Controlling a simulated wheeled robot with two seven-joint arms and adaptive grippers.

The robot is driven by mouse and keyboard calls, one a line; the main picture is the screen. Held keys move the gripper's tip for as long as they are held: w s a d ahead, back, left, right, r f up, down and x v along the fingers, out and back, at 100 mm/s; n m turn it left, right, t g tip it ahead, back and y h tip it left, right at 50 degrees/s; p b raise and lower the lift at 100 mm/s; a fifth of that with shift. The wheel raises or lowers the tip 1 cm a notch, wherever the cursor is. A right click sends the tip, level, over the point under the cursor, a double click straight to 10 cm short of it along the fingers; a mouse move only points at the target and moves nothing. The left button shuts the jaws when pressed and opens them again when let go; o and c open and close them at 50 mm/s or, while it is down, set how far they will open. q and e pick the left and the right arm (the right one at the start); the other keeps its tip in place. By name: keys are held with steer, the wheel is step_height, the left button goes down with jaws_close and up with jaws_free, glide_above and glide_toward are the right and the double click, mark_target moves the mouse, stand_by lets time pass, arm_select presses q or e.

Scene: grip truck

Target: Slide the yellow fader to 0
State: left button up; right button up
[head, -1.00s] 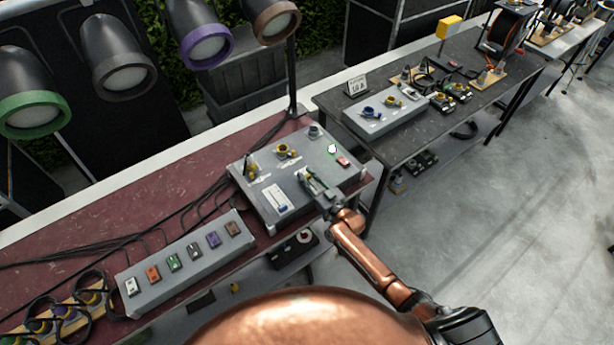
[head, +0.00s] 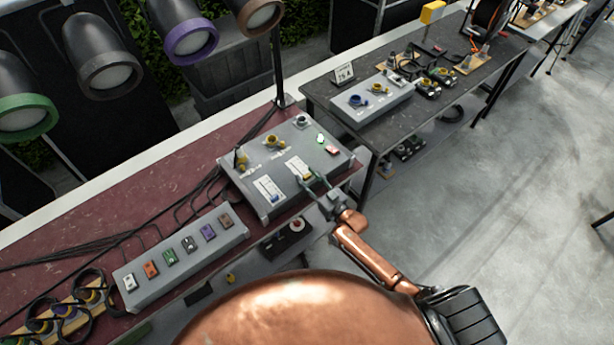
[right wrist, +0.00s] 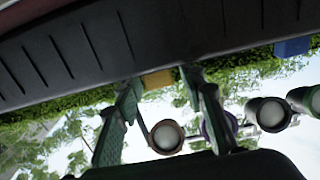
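The grey control box (head: 243,196) on the near table carries two white fader plates. The yellow fader (head: 307,176) sits at the near end of the right plate (head: 296,166). The blue fader (head: 274,198) is on the left plate. Scale numbers are too small to read. My right gripper (head: 313,180) is at the box's front right with its fingers apart, around the yellow fader. In the right wrist view, the yellow fader (right wrist: 157,79) shows between the fingertips of my gripper (right wrist: 160,82), with a gap at the right finger. My left gripper is out of view.
The box also has yellow knobs (head: 271,141), a lit green lamp (head: 320,139) and a red switch (head: 331,151). A long grey switch box (head: 190,268) stands to the left. A black pole (head: 277,70) rises behind. Another table (head: 400,120) with equipment stands at the right.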

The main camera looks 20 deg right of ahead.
steer(key=shift+o, duration=0.2)
steer(key=shift+w, duration=0.1)
steer(key=v, duration=1.2)
steer(key=s+d+f+m+g+h+b, duration=0.1)
steer(key=s+d+f+g+h, duration=0.3)
steer(key=f, duration=0.9)
steer(key=s+d+f+g+y+b, duration=0.1)
steer(key=s+d+f+b, duration=0.1)
steer(key=s+f, duration=0.75)
steer(key=s+d+f+m+g+h+b, duration=0.1)
steer(key=s+d+f+g+h, duration=0.15)
steer(key=f, duration=1.35)
steer(key=s+f+g+b, duration=0.1)
steer(key=s+f+g, duration=0.1)
steer(key=s+f, duration=0.4)
steer(key=s+f+g+b, duration=0.1)
steer(key=s+f+g, duration=0.2)
steer(key=s+f, duration=0.4)
steer(key=s+f+g+b, duration=0.1)
steer(key=s+f+g, duration=0.2)
steer(key=s, duration=1.7)
step_height(320, 180, down, 4)
steer(key=shift+a+r+m+h+b, duration=0.2)
steer(key=shift+a+m+h+b, duration=0.1)
steer(key=shift+a+h, duration=0.15)
